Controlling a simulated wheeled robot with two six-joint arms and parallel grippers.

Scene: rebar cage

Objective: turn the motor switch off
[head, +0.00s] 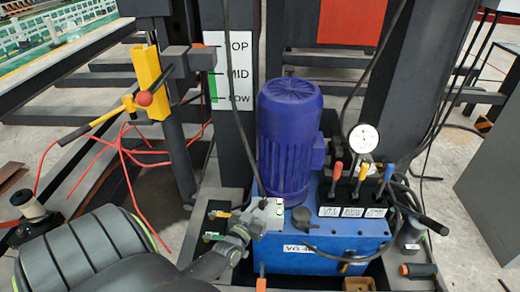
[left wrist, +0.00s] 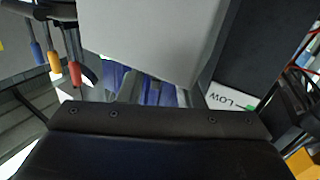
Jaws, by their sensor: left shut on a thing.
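In the left wrist view a large grey box face (left wrist: 150,38), seemingly the switch box, fills the top middle. My right gripper is not in view.
Three levers with red, orange and blue handles (head: 362,172) and a round gauge (head: 363,139) stand right of the motor. A yellow clamp (head: 146,68), red cables and a TOP/MID/LOW sign (head: 231,72) are at the left. Black hoses hang nearby.

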